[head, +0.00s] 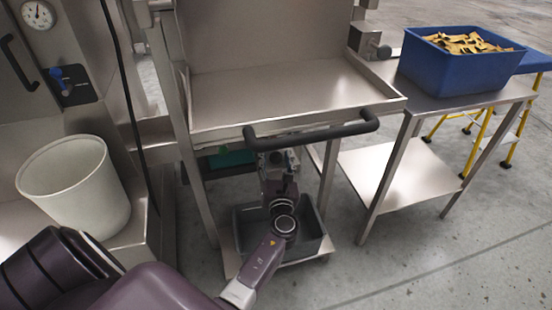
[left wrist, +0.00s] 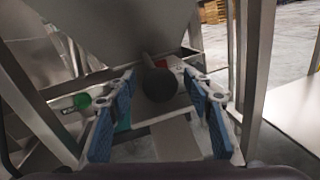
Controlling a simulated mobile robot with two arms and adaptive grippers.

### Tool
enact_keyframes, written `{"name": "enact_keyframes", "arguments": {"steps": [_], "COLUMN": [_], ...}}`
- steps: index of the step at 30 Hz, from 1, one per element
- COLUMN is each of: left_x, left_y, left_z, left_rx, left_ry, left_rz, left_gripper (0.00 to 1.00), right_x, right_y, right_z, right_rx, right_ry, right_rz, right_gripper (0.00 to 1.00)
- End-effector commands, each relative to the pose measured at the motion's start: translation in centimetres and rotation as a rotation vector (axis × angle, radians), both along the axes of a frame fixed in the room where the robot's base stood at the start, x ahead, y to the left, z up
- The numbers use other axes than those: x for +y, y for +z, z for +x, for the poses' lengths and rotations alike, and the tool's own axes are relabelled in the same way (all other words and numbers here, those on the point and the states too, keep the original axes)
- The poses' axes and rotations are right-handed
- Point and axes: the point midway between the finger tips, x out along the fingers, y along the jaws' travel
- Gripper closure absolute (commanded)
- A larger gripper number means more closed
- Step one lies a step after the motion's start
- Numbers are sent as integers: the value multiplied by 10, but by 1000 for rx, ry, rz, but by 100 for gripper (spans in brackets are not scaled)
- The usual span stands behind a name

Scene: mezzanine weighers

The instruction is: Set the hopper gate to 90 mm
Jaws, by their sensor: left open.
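My left gripper (head: 277,165) is below the front of a steel pan, under its black bar handle (head: 310,132). In the left wrist view its two blue-padded fingers (left wrist: 160,100) are spread apart. A dark handle with a rounded end (left wrist: 158,82) points toward me between the fingertips; the fingers are not closed on it. A small red part (left wrist: 162,63) shows behind it. A sloped grey metal wall (left wrist: 130,25), perhaps the hopper's underside, is above. I cannot make out a gate scale or an opening in mm. My right gripper is not in view.
A grey bin (head: 310,246) stands on the low shelf under my left gripper. Steel frame legs (left wrist: 257,80) flank the fingers. A green knob (left wrist: 82,100) is at left. A white bucket (head: 75,185) and a side table with a blue crate (head: 455,75) stand either side.

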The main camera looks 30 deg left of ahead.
Motion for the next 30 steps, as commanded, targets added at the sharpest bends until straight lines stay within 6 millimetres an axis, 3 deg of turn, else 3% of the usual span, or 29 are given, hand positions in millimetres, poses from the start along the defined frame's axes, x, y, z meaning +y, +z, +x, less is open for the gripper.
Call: {"name": "enact_keyframes", "arguments": {"steps": [2,15,24,30], "left_x": [0,0,-8,-39], "left_y": [0,0,0,0], "left_z": [0,0,-6,-32], "left_rx": [0,0,2,5], "left_ry": [0,0,-2,-3], "left_rz": [0,0,0,-1], "left_gripper": [53,100,100,100], "right_x": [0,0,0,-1], "right_y": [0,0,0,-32], "right_z": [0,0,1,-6], "right_rx": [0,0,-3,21], "right_ry": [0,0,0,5], "right_rz": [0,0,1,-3], "right_gripper": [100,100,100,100]}}
